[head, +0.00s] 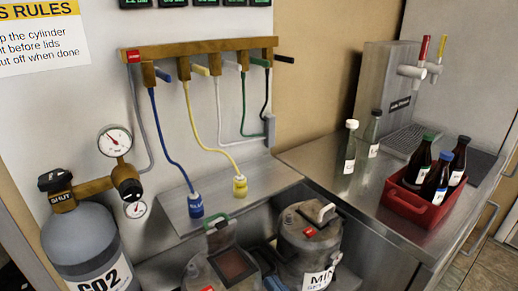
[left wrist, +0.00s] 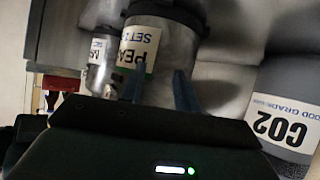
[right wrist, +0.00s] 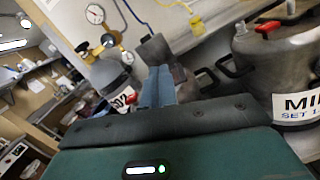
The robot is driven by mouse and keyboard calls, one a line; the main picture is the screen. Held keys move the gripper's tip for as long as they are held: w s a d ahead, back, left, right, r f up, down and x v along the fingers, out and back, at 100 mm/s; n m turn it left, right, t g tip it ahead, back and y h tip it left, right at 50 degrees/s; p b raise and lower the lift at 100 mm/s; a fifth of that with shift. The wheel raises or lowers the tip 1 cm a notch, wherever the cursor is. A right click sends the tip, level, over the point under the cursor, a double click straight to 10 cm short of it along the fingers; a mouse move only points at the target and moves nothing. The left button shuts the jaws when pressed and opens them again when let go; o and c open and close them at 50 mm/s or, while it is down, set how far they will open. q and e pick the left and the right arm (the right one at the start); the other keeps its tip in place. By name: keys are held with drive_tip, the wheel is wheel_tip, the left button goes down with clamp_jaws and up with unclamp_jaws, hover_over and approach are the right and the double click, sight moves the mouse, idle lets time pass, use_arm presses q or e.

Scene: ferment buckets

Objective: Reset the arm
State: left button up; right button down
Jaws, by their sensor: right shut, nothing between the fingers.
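My right gripper (right wrist: 157,88) is shut, its blue fingers together with nothing between them, in the right wrist view. In the head view a bit of blue, perhaps its fingers, shows at the bottom edge between the two kegs. My left gripper (left wrist: 160,92) is open in the left wrist view, its two blue fingers apart in front of the keg labelled PEA (left wrist: 165,30). I cannot tell whether they touch it. The left gripper cannot be made out in the head view.
The MIN-labelled keg (head: 308,245) and another keg (head: 205,270) stand at the front. A grey CO2 cylinder (head: 85,245) is at left. Bottles and a red crate (head: 418,200) stand on the steel counter (head: 335,160).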

drive_tip(key=s+d+f+m+g+h+p, duration=0.1)
drive_tip(key=f+m, duration=0.4)
drive_tip(key=m, duration=0.7)
drive_tip(key=s+d+f+m+g+h+p, duration=0.1)
drive_tip(key=d+f+m, duration=0.5)
drive_tip(key=m, duration=0.6)
drive_tip(key=s+d+f+m+g+h, duration=0.3)
drive_tip(key=s+d+f+m+h, duration=0.1)
drive_tip(key=m, duration=0.7)
drive_tip(key=shift+s+f+m+g+h+p, duration=0.3)
drive_tip(key=shift+s+f+m+h+p, duration=0.1)
drive_tip(key=shift+s+f, duration=0.35)
drive_tip(key=shift+s+a, duration=0.1)
